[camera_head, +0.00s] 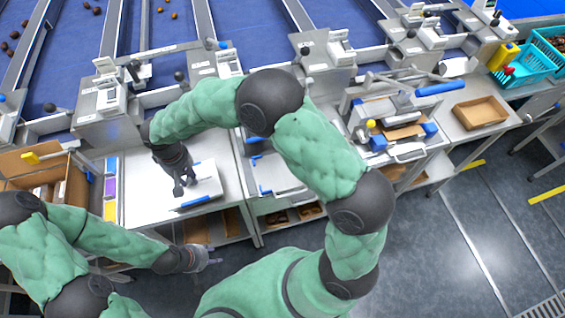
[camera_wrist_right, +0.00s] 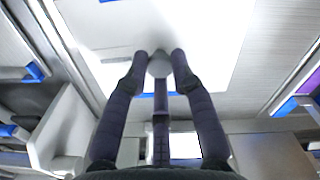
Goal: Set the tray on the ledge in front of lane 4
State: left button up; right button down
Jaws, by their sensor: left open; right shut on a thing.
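My right gripper (camera_head: 182,190) is shut on a small pale knob (camera_wrist_right: 160,66), over a flat white panel (camera_head: 205,180). The panel lies on or just above the left worktop, with blue edging beside it; I cannot tell whether it touches. It fills the upper middle of the right wrist view (camera_wrist_right: 215,40). Whether this panel is the tray I cannot tell. A shallow brown tray (camera_head: 480,112) sits on the right-hand worktop, apart from both grippers. My left gripper (camera_head: 208,259) is open and empty in front of the left worktop. No lane number is readable.
Blue lanes (camera_head: 172,30) with grey machines (camera_head: 105,100) run along the back. A cardboard box (camera_head: 20,165) stands at the left. A middle station (camera_head: 275,175) has blue corner pieces. Teal baskets (camera_head: 530,62) stand at the far right. The floor (camera_head: 450,240) at right is clear.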

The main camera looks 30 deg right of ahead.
aim_at(189, 180)
jog(key=shift+f+b, duration=0.45)
jog(key=shift+f, duration=0.2)
jog(key=c, duration=1)
grip_release()
jog(key=shift+o, duration=0.2)
jog(key=shift+r+p, duration=3)
jog(key=shift+r, duration=1.5)
